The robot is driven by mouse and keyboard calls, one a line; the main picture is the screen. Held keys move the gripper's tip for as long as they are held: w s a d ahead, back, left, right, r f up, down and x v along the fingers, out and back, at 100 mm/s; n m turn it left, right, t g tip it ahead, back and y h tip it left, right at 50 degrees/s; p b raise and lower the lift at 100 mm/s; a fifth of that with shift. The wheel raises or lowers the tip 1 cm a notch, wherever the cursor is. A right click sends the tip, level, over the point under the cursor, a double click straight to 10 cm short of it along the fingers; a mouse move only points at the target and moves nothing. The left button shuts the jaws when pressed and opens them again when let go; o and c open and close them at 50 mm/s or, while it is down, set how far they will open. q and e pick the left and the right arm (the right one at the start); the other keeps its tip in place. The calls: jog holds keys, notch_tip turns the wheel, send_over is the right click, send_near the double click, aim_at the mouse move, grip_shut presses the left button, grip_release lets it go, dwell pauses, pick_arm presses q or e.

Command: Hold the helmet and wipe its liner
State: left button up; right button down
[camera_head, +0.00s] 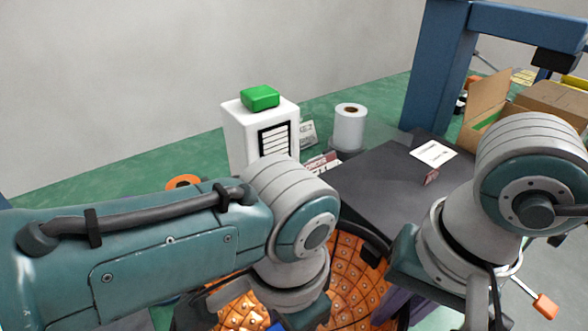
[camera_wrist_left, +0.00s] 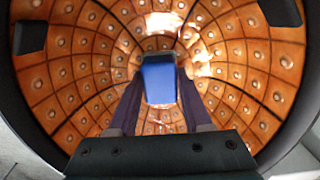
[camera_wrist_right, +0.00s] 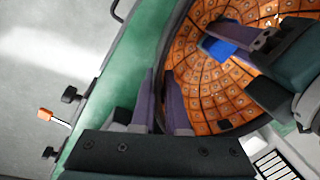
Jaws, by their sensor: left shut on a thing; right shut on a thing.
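The helmet shows its open inside, lined with orange quilted pads (camera_head: 355,283) and edged by a dark rim. The liner also fills much of the left wrist view (camera_wrist_left: 235,80), with bright reflections near its top. My left gripper (camera_wrist_left: 158,76) reaches into the helmet and is shut on a blue block (camera_wrist_left: 158,84), held close to the liner; I cannot tell whether it touches. The block also shows in the right wrist view (camera_wrist_right: 217,47). My right gripper (camera_wrist_right: 161,78) is shut on the helmet's dark rim, its purple fingers on either side. In the head view my arms hide much of the helmet.
Behind my arms stand a white box (camera_head: 240,135) with a green block (camera_head: 260,97) on top and a white roll (camera_head: 348,128). A dark mat (camera_head: 375,190) carries a white card (camera_head: 433,153). A blue frame (camera_head: 437,65) and cardboard boxes (camera_head: 553,103) stand at right.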

pick_arm(q)
jog(key=shift+w+d, duration=0.5)
jog(key=shift+d, duration=0.2)
jog(key=shift+s+a+f, duration=0.15)
jog(key=shift+s+a, duration=0.45)
jog(key=shift+a, duration=0.25)
pick_arm(e)
jog(key=shift+d, duration=0.1)
pick_arm(q)
jog(key=shift+w+d, duration=0.55)
jog(key=shift+d, duration=0.2)
jog(key=shift+s+a+r, duration=0.2)
jog(key=shift+s+a, duration=0.4)
jog(key=shift+a, duration=0.1)
jog(key=shift+w+d+f, duration=0.1)
jog(key=shift+w+d, duration=0.2)
jog(key=shift+d, duration=0.1)
jog(key=shift+r, duration=0.25)
notch_tip(320, 180, up, 14)
jog(key=shift+f, duration=0.2)
